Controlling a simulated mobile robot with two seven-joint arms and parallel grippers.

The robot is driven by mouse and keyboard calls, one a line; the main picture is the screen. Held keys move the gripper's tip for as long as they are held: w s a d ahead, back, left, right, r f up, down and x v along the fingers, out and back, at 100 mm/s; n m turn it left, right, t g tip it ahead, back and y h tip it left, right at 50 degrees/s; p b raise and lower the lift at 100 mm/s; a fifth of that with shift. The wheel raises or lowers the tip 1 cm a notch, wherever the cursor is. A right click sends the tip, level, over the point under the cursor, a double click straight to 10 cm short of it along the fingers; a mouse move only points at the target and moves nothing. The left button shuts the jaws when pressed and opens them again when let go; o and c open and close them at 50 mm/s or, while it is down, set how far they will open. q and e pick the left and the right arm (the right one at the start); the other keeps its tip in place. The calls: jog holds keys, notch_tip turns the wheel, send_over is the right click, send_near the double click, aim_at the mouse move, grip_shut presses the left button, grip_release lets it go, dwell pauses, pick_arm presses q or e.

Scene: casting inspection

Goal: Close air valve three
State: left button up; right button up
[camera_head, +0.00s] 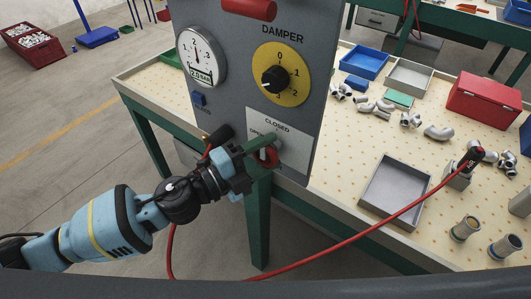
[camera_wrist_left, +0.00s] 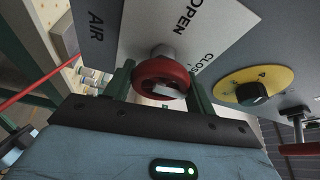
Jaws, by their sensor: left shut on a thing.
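The air valve has a red round knob (camera_head: 268,157) on a white plate (camera_head: 287,123) at the bottom of the grey panel. The plate reads OPEN and CLOSED; its AIR lettering shows in the left wrist view, but I cannot read a valve number. In that view the red knob (camera_wrist_left: 160,74) sits on a pale stem between my two green fingers. My left gripper (camera_head: 262,152) is shut on the knob, and its fingers partly hide the knob and plate in the head view. My right gripper is not in view.
The panel (camera_head: 230,110) also carries a yellow DAMPER dial (camera_head: 281,74), a pressure gauge (camera_head: 201,57) and a red handle (camera_head: 250,8). A red hose (camera_head: 350,238) runs below the panel to the bench. The bench (camera_head: 345,137) holds fittings, trays and a red toolbox (camera_head: 484,100).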

aim_at(262, 158)
pick_arm(q)
jog(key=shift+r, duration=0.1)
jog(key=o, duration=1)
jog(key=shift+s+a+f, duration=0.2)
jog(key=shift+a, duration=0.2)
jog(key=b+v, duration=0.1)
jog(key=v, duration=0.5)
jog(key=shift+s+a+r+b, duration=0.15)
jog(key=shift+s+a+b, duration=0.15)
jog(key=shift+a, duration=0.05)
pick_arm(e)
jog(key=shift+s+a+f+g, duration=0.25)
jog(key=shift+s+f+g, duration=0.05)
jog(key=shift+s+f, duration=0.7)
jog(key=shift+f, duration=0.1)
